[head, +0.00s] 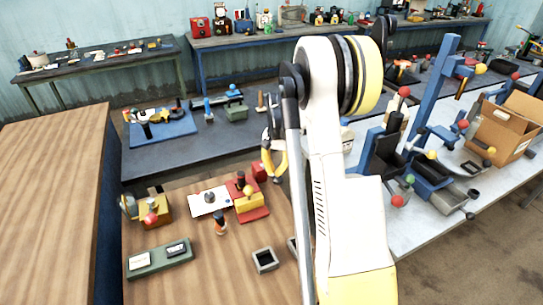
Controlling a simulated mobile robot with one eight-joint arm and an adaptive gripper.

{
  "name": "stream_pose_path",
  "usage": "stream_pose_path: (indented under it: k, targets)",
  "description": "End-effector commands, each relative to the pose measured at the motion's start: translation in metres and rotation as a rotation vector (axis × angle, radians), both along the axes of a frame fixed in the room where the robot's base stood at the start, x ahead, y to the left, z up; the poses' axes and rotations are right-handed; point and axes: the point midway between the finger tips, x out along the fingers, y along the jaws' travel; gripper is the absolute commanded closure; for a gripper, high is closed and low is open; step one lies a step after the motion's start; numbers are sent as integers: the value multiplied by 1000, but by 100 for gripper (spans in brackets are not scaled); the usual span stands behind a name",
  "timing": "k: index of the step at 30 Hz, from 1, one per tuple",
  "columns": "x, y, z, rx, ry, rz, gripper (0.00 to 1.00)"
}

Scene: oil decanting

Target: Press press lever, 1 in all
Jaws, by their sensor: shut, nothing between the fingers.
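A tall blue press-like stand (438,92) rises on the right bench, with ball-ended levers around it; I cannot tell for sure which is the press lever. A red ball knob (404,91) stands upright left of it. On the near wooden table, a red and yellow fixture (252,206) carries a small ball knob, and a yellow block (154,210) has a red knob. My gripper (269,168), yellow and dark, appears left of my white arm, partly hidden by it. It looks shut and empty, above the near tables and well left of the blue stand.
A cardboard box (506,128) sits on the right bench. A green tray (160,258), a white plate (209,201) and a square grey cup (265,260) are on the wooden table. A blue mat (163,128) with tools lies on the dark bench. My arm blocks the centre.

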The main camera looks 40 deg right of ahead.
Motion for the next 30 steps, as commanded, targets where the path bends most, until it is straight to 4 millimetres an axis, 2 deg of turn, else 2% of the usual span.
stream_pose_path:
  k: [17,30]
  targets:
    - [0,0,0,1,1,0,100]
    - [19,-5,18,-1,-1,0,100]
